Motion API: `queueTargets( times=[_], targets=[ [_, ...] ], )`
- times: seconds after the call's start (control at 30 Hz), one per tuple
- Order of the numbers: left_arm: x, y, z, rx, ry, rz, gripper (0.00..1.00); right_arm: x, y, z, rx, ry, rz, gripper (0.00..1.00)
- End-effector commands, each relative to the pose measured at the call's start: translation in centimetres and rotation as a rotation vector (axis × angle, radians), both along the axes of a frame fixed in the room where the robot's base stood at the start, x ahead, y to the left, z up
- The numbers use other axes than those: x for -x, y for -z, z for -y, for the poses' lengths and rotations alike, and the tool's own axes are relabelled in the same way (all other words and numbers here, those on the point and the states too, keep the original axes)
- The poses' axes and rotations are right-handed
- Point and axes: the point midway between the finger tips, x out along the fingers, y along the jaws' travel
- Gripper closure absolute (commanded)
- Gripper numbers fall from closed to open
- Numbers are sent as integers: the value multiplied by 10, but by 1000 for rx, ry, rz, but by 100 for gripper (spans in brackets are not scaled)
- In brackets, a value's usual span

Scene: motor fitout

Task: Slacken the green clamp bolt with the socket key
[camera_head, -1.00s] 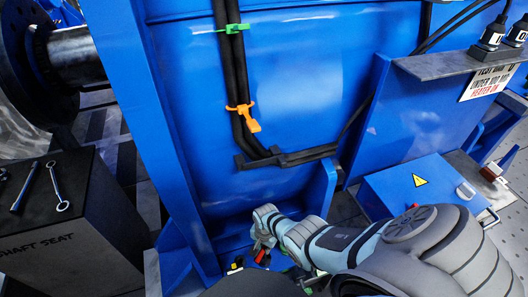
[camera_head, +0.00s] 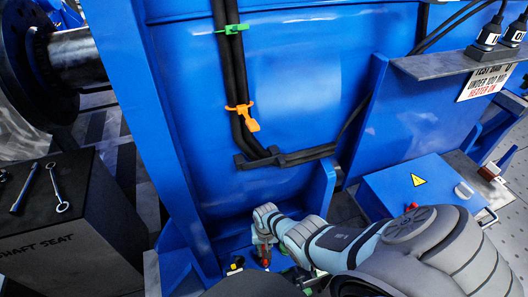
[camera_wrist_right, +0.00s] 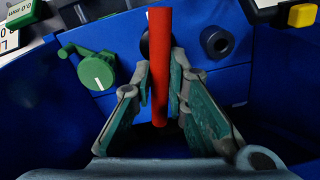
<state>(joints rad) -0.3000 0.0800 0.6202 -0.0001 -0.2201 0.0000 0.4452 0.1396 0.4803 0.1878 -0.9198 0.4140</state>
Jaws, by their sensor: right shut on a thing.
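My right gripper (camera_wrist_right: 160,85) is shut on a red rod-like handle (camera_wrist_right: 159,60), which stands upright between the fingers; I take it to be the socket key. In the head view the red handle (camera_head: 266,258) shows below my right wrist, low in front of the blue housing. A green round fitting (camera_wrist_right: 97,70) with a white mark and a side lever is left of the handle in the wrist view, apart from the fingers. I cannot tell whether it is the clamp bolt. My left gripper is not in view.
Cables with a green clip (camera_head: 232,29) and an orange clip (camera_head: 244,117) run down the blue housing. A blue box with a warning sign (camera_head: 418,180) stands at right. A dark round boss (camera_wrist_right: 217,42) is right of the handle.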

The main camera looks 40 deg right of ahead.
Motion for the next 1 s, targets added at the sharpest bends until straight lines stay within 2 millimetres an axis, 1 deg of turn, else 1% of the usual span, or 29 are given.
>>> queueTargets(
  times=[0.07, 0.13, 0.27, 0.4, 0.47, 0.57, 1.0],
  targets=[
    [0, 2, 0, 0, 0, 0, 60, 4, 3, -1, -1, -111, -7, 100],
    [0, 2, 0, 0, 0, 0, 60, 4, 3, -1, -2, -151, -8, 100],
    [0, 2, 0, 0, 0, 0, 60, 5, 3, -1, -2, -149, -9, 100],
    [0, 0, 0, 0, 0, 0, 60, 6, 2, -2, -3, -94, -11, 100],
    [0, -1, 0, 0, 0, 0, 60, 6, 1, -2, -3, -93, -11, 100],
    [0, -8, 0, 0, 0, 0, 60, 6, -5, -2, -4, -93, -12, 100],
    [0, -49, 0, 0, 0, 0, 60, 4, -47, -1, -3, -93, -10, 100]
  ],
)
